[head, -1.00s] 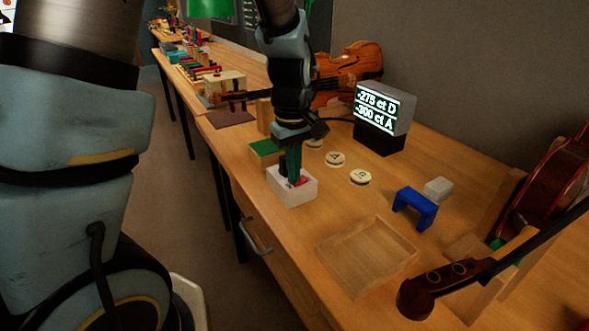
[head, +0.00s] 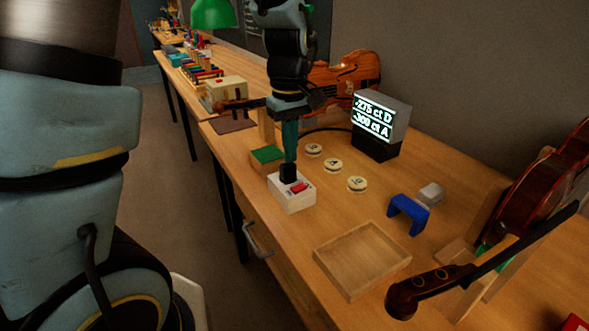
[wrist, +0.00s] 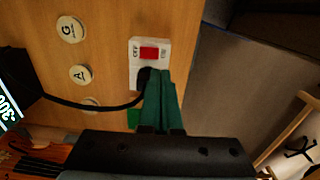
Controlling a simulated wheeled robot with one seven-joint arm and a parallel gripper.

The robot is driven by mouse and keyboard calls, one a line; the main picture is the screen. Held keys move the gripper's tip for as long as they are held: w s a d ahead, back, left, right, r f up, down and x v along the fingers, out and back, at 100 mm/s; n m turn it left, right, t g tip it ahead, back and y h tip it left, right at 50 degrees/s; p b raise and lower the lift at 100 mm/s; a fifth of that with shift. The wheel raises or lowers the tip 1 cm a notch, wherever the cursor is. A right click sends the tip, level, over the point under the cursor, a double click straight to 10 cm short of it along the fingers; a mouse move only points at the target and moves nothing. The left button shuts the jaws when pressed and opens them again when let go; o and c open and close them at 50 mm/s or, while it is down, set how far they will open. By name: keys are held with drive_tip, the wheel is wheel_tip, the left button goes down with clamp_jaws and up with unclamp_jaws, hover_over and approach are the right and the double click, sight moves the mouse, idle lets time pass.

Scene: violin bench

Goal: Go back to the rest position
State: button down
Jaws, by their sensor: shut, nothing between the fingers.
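My gripper (head: 289,158) is shut and empty, its green fingers pointing down just above a black plug (head: 288,173). The plug stands upright on the white switch box (head: 293,200), beside a red rocker switch (head: 299,187). In the wrist view the fingertips (wrist: 160,73) overlap the plug's edge, so I cannot tell whether they touch it. The wrist view also shows the white box (wrist: 137,52) with its red switch (wrist: 149,53) and dark lettering, and a black cable (wrist: 95,106) leading away from the plug.
Round lettered discs (head: 357,184) lie right of the box. A green-topped block (head: 267,155) stands behind it. A display (head: 374,115) reads "-275 ct D" and "-300 ct A". An empty wooden tray (head: 362,260), a blue bracket (head: 408,214) and violins (head: 540,190) are on the bench.

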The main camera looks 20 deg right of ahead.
wheel_tip(320, 180, up, 6)
drive_tip(key=a+f+m, duration=0.1)
drive_tip(key=a+f, duration=0.3)
drive_tip(key=a, duration=0.8)
drive_tip(key=s+a+f+m+t, duration=0.1)
drive_tip(key=a+f+m, duration=0.1)
drive_tip(key=a, duration=1.1)
drive_tip(key=shift+a+f+t+b, duration=0.25)
drive_tip(key=shift+f+t+b, duration=0.1)
drive_tip(key=shift+f, duration=0.55)
